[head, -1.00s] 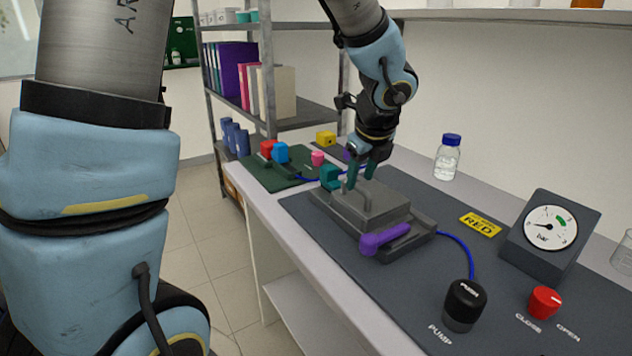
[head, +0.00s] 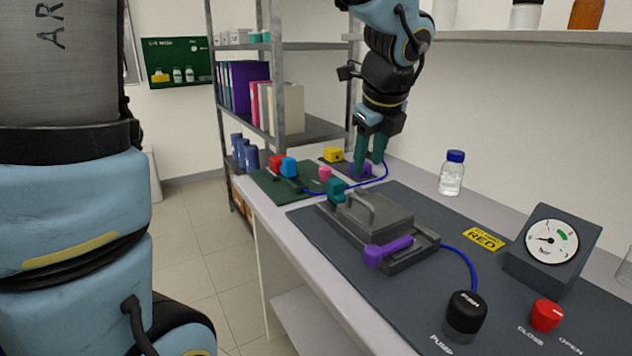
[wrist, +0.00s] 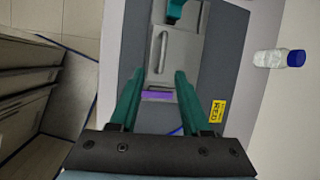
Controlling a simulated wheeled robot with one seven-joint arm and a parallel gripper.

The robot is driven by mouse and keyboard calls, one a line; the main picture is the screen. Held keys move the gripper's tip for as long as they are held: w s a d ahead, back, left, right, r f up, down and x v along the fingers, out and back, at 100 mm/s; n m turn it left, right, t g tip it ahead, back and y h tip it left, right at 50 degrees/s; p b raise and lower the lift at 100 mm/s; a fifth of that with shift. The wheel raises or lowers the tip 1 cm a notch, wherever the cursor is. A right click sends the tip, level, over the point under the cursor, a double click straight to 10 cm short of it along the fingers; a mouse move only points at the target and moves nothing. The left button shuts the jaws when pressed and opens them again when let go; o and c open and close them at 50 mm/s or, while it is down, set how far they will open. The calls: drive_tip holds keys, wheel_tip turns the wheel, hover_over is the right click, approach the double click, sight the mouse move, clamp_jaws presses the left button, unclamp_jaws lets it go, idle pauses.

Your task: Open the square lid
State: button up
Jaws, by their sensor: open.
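The square grey lid (head: 390,215) lies flat on its grey base (head: 415,255). A bar handle (head: 358,205) stands on top of the lid. A purple lever (head: 388,250) lies along the near right side of the base. A teal block (head: 336,190) sits at its far left end. My gripper (head: 368,165) is open and empty, with teal fingers pointing down, above and behind the lid and apart from it. In the wrist view the lid (wrist: 178,55) and the purple lever (wrist: 157,96) show ahead of and between the open fingers.
A pressure gauge (head: 552,245), a red knob (head: 546,315), a black pump button (head: 466,312) and a yellow sign (head: 484,238) stand to the right. A blue-capped bottle (head: 452,178) is behind. A green mat (head: 262,182) with coloured blocks lies at the left.

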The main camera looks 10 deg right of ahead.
drive_tip(key=w+a+f+n+g, duration=0.1)
drive_tip(key=w+a+f+n, duration=0.1)
drive_tip(key=a+f+n, duration=0.3)
drive_tip(key=shift+w+a+n+g+y, duration=0.2)
drive_tip(key=shift+a+n+g+y, duration=0.1)
drive_tip(key=shift+a+n, duration=1.7)
drive_tip(key=shift+a+f, duration=0.1)
drive_tip(key=shift+a, duration=0.2)
